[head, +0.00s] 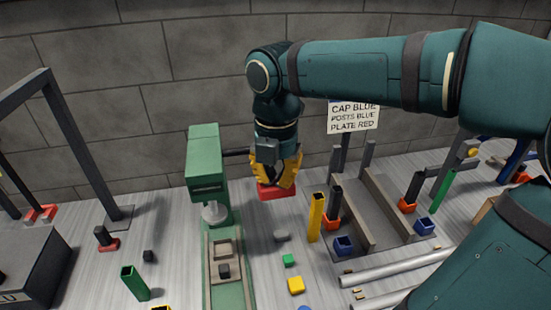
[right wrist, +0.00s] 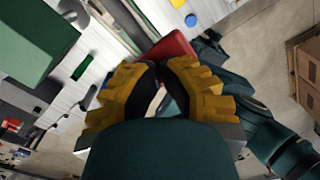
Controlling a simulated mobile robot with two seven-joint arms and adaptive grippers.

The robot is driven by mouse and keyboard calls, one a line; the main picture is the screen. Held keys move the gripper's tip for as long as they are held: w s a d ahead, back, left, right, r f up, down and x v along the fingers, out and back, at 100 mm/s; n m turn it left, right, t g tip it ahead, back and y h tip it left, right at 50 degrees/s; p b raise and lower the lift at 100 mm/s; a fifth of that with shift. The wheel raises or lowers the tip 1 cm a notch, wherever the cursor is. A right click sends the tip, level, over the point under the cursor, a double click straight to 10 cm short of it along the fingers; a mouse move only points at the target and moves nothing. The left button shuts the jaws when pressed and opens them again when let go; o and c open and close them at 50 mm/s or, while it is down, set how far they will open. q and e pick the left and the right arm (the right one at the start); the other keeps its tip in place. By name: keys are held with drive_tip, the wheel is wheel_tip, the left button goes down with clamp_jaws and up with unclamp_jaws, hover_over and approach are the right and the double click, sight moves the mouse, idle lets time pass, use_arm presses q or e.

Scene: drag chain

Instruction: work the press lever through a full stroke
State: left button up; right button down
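The green press (head: 204,165) stands left of centre in the head view, with a pale round ram (head: 215,213) above its bed. Its dark lever rod (head: 235,152) runs out to the right and passes behind my right gripper. My right gripper (head: 275,184) points down, with its yellow fingertips at a red block (head: 277,193), which looks like the lever's handle. In the right wrist view, the fingertips (right wrist: 160,65) come close together just in front of the red piece (right wrist: 174,47). Whether they clamp it is hidden. My left gripper is out of view.
A grey fixture (head: 382,208) with posts and a sign (head: 353,117) stands to the right. A grey frame (head: 85,150) rises at left.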

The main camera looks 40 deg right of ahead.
drive_tip(key=shift+s+a+f+b, duration=0.1)
drive_tip(key=shift+s+f+b, duration=0.1)
drive_tip(key=shift+f+b, duration=0.35)
drive_tip(key=shift+s+a+f+b, duration=0.1)
drive_tip(key=shift+s+f+b, duration=0.15)
drive_tip(key=shift+f, duration=0.35)
drive_tip(key=shift+s+a, duration=0.1)
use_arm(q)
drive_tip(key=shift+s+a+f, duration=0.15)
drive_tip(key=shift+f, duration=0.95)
use_arm(e)
drive_tip(key=shift+f, duration=0.15)
